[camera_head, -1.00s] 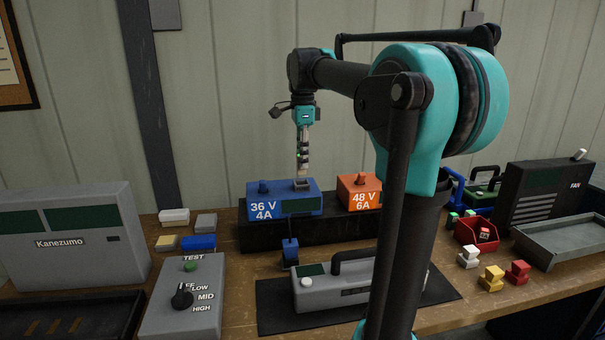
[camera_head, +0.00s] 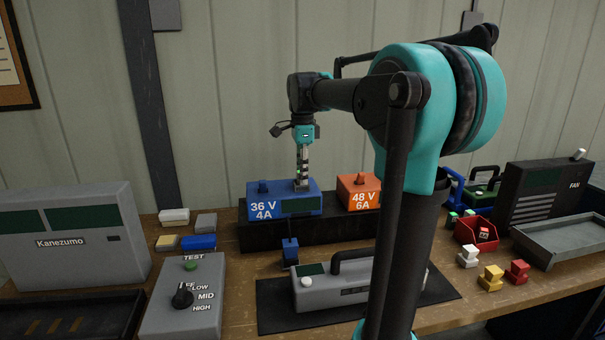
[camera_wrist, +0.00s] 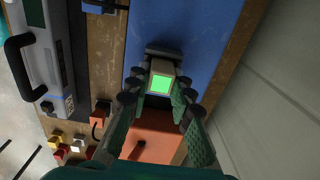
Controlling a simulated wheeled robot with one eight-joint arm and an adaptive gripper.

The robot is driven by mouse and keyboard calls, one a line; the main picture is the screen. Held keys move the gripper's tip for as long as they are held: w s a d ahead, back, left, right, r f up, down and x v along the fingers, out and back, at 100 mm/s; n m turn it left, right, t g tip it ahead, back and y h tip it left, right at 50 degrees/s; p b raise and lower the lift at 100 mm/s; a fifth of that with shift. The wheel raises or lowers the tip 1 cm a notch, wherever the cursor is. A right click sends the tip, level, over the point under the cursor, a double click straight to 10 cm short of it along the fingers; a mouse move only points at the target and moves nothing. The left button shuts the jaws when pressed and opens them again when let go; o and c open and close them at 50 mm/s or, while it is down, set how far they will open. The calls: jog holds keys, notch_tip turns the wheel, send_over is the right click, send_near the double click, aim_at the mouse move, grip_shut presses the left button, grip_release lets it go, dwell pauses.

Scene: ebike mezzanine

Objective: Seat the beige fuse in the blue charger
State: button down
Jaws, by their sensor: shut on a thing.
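The blue charger (camera_head: 310,207), marked 36 V 4A, stands on a dark plinth at the back of the bench. It also fills much of the wrist view (camera_wrist: 205,35). My gripper (camera_head: 302,187) points straight down at the right part of its top. In the wrist view my gripper (camera_wrist: 160,90) is shut on the beige fuse (camera_wrist: 164,65), which shows a bright green face. A dark raised socket edge (camera_wrist: 165,49) lies right beside the fuse. The fuse's lower end is hidden, so I cannot tell how deep it sits.
The orange charger (camera_head: 358,194), marked 48 V 6A, stands close on the right. A grey handled device (camera_head: 335,290) lies in front on a dark mat. A grey dial box (camera_head: 180,300) is at front left. A red bin (camera_head: 476,235) and loose coloured blocks are at right.

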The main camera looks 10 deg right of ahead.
jog(key=shift+s+f, duration=0.2)
jog(key=shift+f, duration=0.2)
jog(key=c, duration=1.7)
grip_release()
jog(key=o, duration=0.4)
jog(key=shift+w+f, duration=0.15)
jog(key=shift+c, duration=0.2)
notch_tip(320, 180, up, 13)
jog(key=shift+r, duration=0.2)
